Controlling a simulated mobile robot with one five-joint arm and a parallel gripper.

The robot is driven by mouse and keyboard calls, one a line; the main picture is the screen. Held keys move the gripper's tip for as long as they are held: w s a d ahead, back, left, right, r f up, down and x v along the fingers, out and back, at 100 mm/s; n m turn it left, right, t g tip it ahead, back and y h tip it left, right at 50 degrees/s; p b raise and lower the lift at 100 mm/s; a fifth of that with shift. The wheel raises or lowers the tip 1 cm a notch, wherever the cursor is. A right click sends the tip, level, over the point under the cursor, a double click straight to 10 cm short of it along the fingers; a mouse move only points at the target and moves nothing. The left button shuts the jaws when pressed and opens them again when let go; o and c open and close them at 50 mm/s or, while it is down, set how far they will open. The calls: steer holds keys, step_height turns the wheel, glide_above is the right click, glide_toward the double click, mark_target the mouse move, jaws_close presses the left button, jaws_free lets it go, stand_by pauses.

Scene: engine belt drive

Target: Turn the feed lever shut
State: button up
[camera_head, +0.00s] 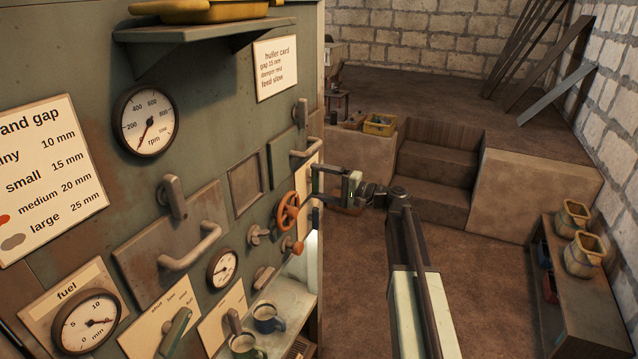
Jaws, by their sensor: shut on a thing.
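My gripper (318,184) is at the right end of the green machine panel, in front of a pale plate (308,168) and just right of an orange handwheel (288,211). It is shut on a small part there, which looks like the feed lever. That part is mostly hidden by the fingers, so its angle cannot be told. No feed label can be read beside it. Another lever (176,328) stands tilted on a marked plate at the lower left of the panel, apart from my gripper.
An orange-knobbed handle (291,245) sits just below the wheel, and a grey bar handle (306,148) sticks out above. Mugs (268,318) stand on a ledge below. A low shelf with pots (583,252) is at the right. Steps (440,165) rise behind; the brown floor between is clear.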

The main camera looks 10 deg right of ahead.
steer(key=shift+w, duration=0.1)
steer(key=o, duration=1.3)
steer(key=v, duration=0.8)
steer(key=shift+a, duration=0.1)
